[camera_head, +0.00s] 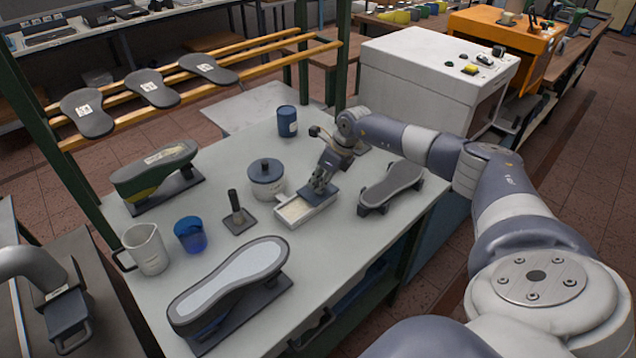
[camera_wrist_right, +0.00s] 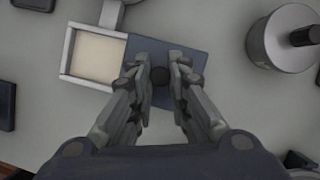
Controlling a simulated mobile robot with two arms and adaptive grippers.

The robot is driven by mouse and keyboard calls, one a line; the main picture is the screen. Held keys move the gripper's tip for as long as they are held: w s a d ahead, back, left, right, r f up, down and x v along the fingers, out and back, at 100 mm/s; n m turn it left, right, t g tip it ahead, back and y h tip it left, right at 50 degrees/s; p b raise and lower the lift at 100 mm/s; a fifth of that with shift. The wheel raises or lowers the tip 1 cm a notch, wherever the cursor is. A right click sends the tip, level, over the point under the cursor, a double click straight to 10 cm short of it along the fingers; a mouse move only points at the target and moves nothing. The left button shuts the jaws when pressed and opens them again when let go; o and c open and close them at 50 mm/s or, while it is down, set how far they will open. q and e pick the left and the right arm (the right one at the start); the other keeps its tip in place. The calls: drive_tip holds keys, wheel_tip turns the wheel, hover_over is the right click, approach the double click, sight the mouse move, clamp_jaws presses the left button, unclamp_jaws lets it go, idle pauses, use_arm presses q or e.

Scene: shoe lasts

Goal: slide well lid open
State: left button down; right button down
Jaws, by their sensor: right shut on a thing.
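The well is a small white open-topped box (camera_head: 291,213) near the middle of the table. Its inside is pale cream, and it also shows in the right wrist view (camera_wrist_right: 66,55). A flat dark blue lid (camera_wrist_right: 140,44) covers the right part of the box in that view, leaving the left part open. A black round knob (camera_wrist_right: 178,57) stands on the lid. My right gripper (camera_head: 319,186) is shut on the lid's knob, fingers on either side of it in the wrist view (camera_wrist_right: 173,75). My left gripper (camera_head: 74,338) is at the lower left; its fingers are unclear.
A grey lidded pot (camera_head: 266,185) stands close behind the well. A black stamp-like tool (camera_head: 239,218) is left of it, and a dark shoe last (camera_head: 391,186) is to the right. A large shoe last (camera_head: 230,285), a blue cup (camera_head: 190,235) and a white jug (camera_head: 147,250) stand nearer.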

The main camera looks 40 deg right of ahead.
drive_tip(key=c, duration=1.7)
unclamp_jaws()
drive_tip(key=shift+d+r, duration=0.15)
drive_tip(key=shift+d, duration=0.1)
drive_tip(key=shift+o, duration=0.9)
drive_tip(key=v, duration=1.1)
drive_tip(key=shift+s+r, duration=0.25)
drive_tip(key=shift+r, duration=0.1)
drive_tip(key=shift+d, duration=0.1)
